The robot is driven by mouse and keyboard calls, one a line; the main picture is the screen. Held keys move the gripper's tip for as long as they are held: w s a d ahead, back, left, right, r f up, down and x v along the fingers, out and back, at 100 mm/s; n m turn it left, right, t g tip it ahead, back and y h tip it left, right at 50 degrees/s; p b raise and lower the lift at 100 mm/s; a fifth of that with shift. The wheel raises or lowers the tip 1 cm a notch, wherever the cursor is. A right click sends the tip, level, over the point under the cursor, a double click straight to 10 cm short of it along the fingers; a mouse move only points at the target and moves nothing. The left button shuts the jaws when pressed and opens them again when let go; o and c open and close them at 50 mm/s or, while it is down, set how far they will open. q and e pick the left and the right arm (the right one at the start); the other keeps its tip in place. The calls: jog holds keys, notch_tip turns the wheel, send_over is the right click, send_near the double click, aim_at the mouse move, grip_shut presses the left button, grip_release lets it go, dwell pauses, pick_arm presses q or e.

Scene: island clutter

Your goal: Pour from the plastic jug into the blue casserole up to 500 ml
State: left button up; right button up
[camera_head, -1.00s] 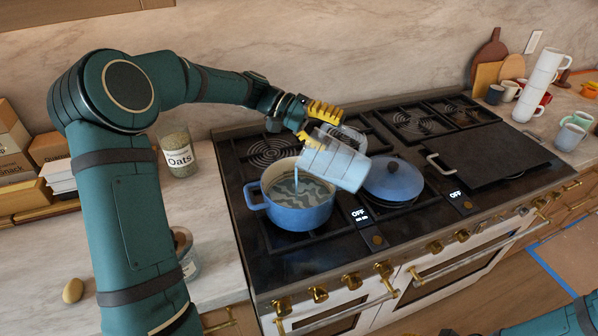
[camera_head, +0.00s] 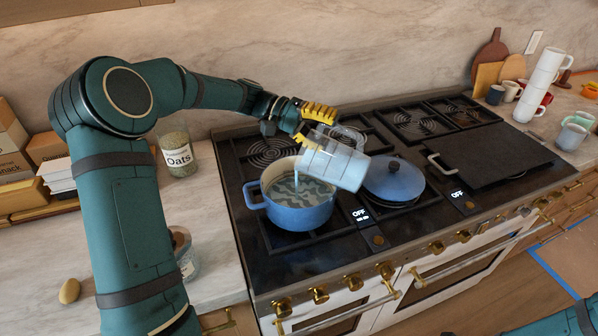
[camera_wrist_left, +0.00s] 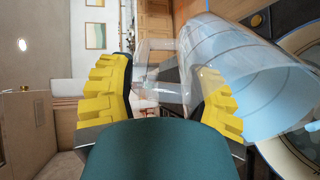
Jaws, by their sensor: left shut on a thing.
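The clear plastic jug (camera_head: 338,163) is tilted with its mouth down to the left, over the right side of the blue casserole (camera_head: 290,212). Pale liquid shows in the jug, and a thin stream falls from its lip into the casserole. The casserole stands open on the front left burner with bluish liquid inside. My left gripper (camera_head: 312,126) is shut on the jug at its handle side. In the left wrist view the yellow fingers (camera_wrist_left: 165,95) stand on both sides of the clear handle (camera_wrist_left: 155,70), with the jug (camera_wrist_left: 245,75) to the right. My right gripper is not in view.
A blue lid (camera_head: 393,180) lies on the burner right of the casserole. A black griddle (camera_head: 490,158) covers the right burners. An oats jar (camera_head: 178,155) stands on the left counter. Stacked white mugs (camera_head: 541,88) stand at the far right.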

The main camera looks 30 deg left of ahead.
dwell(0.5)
pick_arm(q)
jog(key=shift+a+f+h+b, duration=0.15)
jog(key=shift+a+h+b, duration=0.15)
jog(key=shift+h+b, duration=0.1)
dwell(0.8)
jog(key=shift+s+a+f, duration=0.1)
jog(key=shift+a+f, duration=0.05)
jog(key=shift+f, duration=0.05)
jog(key=shift+a+h, duration=0.15)
jog(key=shift+h, duration=0.15)
jog(key=shift+d+r, duration=0.2)
jog(key=shift+d, duration=0.1)
